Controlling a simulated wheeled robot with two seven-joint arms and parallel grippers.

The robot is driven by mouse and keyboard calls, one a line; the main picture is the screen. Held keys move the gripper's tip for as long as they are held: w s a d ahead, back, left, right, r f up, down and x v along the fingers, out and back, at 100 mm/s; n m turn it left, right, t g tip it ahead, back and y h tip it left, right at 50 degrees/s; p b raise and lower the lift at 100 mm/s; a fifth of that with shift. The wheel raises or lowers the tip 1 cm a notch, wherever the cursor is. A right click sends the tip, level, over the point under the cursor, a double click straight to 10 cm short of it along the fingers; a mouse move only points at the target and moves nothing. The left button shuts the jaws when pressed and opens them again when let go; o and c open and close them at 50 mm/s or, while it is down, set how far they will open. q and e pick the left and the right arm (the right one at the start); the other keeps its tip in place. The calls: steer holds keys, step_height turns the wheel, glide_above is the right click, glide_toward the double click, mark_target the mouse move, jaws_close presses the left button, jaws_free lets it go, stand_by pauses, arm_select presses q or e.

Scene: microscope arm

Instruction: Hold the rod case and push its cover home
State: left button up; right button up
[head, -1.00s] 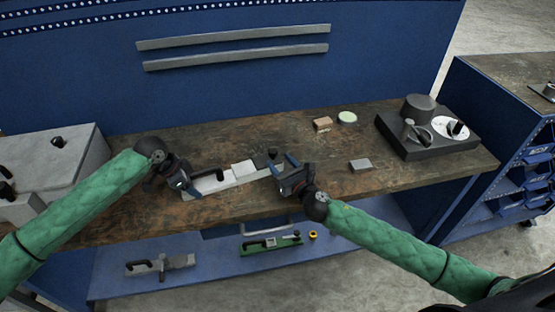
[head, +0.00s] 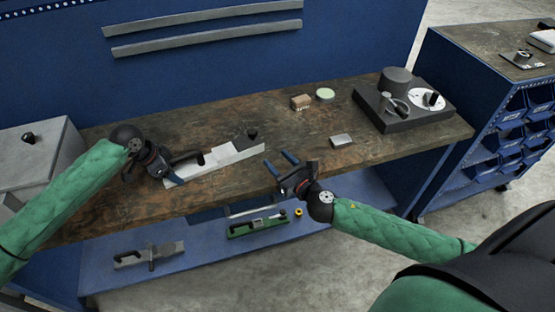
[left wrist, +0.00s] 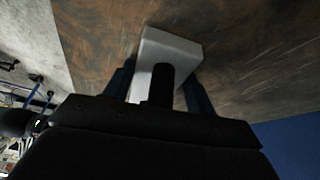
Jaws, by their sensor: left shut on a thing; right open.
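The rod case (head: 185,179) is a long pale grey bar lying on the bench near its front edge, with a dark handle near its left end. A lighter block, perhaps its cover (head: 221,153), sits along it, and a dark knob (head: 252,134) stands near the right end; I cannot tell how far the cover is on. My left gripper (head: 171,172) is shut on the case's left end. In the left wrist view, the pale case (left wrist: 172,46) runs out between the gripper's fingers (left wrist: 160,88). My right gripper (head: 280,164) is open and empty, apart from the case's right end.
A small grey block (head: 341,140), a brown block (head: 301,102) and a round pale-green-topped item (head: 325,95) lie behind and right. A dark device (head: 403,112) stands at the bench's right. A grey box (head: 40,150) stands at left. A lower shelf holds a green tool (head: 258,224).

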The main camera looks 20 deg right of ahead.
arm_select(q)
steer(key=o, duration=1.5)
